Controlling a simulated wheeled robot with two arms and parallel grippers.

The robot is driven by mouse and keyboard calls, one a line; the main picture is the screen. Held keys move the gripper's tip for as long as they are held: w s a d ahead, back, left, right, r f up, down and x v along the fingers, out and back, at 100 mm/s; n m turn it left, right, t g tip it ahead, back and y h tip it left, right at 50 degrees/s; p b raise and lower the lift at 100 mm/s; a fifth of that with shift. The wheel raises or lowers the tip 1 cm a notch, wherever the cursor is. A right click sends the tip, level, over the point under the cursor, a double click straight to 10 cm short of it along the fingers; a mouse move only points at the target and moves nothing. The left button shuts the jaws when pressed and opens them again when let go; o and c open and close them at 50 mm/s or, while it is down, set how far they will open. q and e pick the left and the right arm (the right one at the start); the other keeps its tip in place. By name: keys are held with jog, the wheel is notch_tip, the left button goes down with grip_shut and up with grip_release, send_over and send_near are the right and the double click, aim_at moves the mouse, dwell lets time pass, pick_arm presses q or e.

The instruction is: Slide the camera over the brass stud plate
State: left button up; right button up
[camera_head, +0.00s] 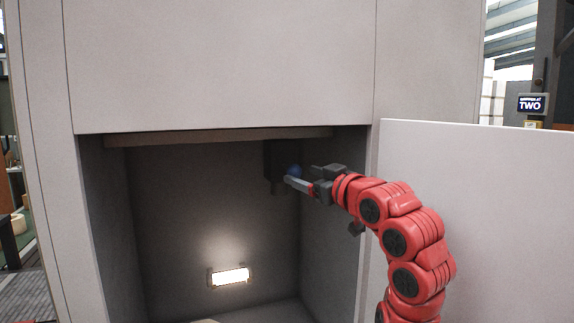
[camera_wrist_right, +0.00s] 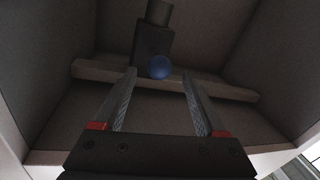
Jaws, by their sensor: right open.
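A dark box with a short cylinder on one end, likely the camera, is at the back of the cabinet near its top in the head view (camera_head: 281,155). It also shows in the right wrist view (camera_wrist_right: 152,42). A blue ball (camera_wrist_right: 159,66) is on or just in front of the box; I cannot tell how it is attached. My right gripper (camera_head: 300,174) is open beside the ball. In the wrist view, the ball appears between its fingertips, with gaps on both sides. I cannot make out a brass stud plate. My left gripper is out of view.
A pale bar (camera_head: 215,138) runs across the cabinet's top. The cabinet side walls are close around my right arm, and the open door (camera_head: 480,210) stands to its right. A lit lamp (camera_head: 230,276) is low on the back wall. The cabinet's left and middle are free.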

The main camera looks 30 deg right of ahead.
aim_at(285, 163)
jog(key=w+p, duration=0.2)
jog(key=w, duration=0.6)
jog(key=shift+d, duration=0.2)
grip_shut()
jog(key=shift+a, duration=0.1)
dwell(0.9)
